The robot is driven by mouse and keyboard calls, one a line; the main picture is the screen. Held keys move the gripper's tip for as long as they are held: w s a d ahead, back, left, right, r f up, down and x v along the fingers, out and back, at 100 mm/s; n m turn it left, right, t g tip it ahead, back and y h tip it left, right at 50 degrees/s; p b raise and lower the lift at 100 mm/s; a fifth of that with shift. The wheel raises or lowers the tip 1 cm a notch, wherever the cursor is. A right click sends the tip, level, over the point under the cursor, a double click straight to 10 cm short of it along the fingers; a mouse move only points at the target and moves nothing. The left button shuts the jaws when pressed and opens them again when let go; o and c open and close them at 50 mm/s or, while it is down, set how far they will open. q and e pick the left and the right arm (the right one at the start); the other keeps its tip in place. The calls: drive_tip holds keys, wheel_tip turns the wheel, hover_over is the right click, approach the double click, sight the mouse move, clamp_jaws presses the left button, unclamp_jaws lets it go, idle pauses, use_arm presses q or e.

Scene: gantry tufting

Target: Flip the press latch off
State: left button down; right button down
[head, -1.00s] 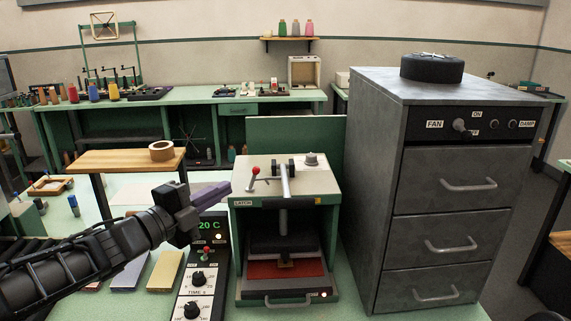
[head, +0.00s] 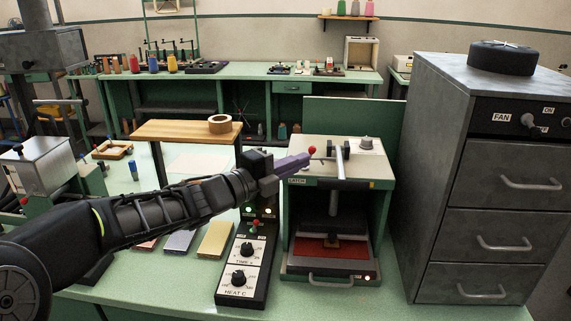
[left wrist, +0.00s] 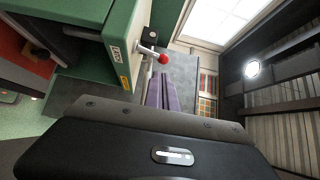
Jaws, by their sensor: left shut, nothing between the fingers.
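The press (head: 338,232) is a green and cream box with an open front, standing on the bench right of centre. A label reading LATCH is on its front top edge. The latch lever ends in a red ball (head: 312,150) above the top left of the press; the ball also shows in the left wrist view (left wrist: 163,59). My left gripper (head: 307,160) is shut and empty, with its purple fingers beside the red ball. In the left wrist view the fingertips (left wrist: 163,78) point towards the ball; I cannot tell whether they touch. The fingers hide part of the lever's base.
A black control box (head: 240,270) with dials stands left of the press. A tall grey drawer cabinet (head: 480,190) stands close on its right. A small wooden table (head: 185,131) with a tape roll (head: 219,123) is behind my left arm. Coloured blocks lie on the bench.

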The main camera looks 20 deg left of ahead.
use_arm(q)
drive_tip(key=shift+p+x, duration=0.4)
drive_tip(key=shift+x, duration=1.85)
